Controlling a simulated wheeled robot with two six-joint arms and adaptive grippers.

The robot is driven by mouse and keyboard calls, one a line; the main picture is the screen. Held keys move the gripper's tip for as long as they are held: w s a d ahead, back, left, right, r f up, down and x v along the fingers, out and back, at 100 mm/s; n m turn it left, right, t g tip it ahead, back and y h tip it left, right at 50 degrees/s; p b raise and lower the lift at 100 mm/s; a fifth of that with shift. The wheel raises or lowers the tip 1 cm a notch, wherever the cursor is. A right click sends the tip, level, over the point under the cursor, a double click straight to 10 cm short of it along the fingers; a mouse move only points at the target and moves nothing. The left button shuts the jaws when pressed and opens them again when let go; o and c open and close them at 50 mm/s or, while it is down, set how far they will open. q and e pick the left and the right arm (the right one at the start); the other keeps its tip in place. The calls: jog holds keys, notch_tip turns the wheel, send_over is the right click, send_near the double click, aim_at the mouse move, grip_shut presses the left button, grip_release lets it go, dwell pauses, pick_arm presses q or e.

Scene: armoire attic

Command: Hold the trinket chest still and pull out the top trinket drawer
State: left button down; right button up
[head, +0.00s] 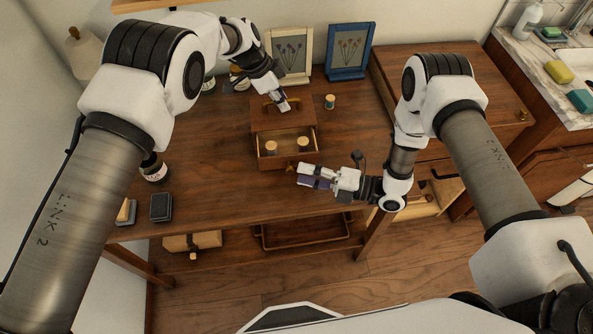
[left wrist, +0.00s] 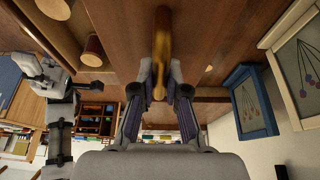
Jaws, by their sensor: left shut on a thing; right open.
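The trinket chest (head: 302,117) is a small brown wooden box on the table. Its drawer (head: 288,160) stands pulled out toward me, with two spools (head: 271,147) showing inside. My left gripper (head: 284,106) is above the chest, shut on the top handle (left wrist: 162,45), whose bar runs between the fingers in the left wrist view (left wrist: 160,85). My right gripper (head: 304,175) is open and empty, just in front of the drawer and slightly right. I cannot tell whether it touches the drawer front. Lower parts of the chest are hidden.
A spool (head: 330,102) stands right of the chest. Two framed flower pictures, one cream (head: 290,54) and one blue (head: 349,50), lean at the back. A dark jar (head: 153,168) and a black box (head: 161,207) are at the left. The table front has free room.

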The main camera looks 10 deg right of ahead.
pick_arm(q)
jog(key=shift+d, duration=0.1)
pick_arm(e)
jog(key=v, duration=0.9)
pick_arm(q)
jog(key=c, duration=1.1)
grip_release()
jog(key=shift+r, duration=0.1)
jog(key=v, duration=1.1)
jog(key=shift+r, duration=0.4)
jog(key=shift+f, duration=0.1)
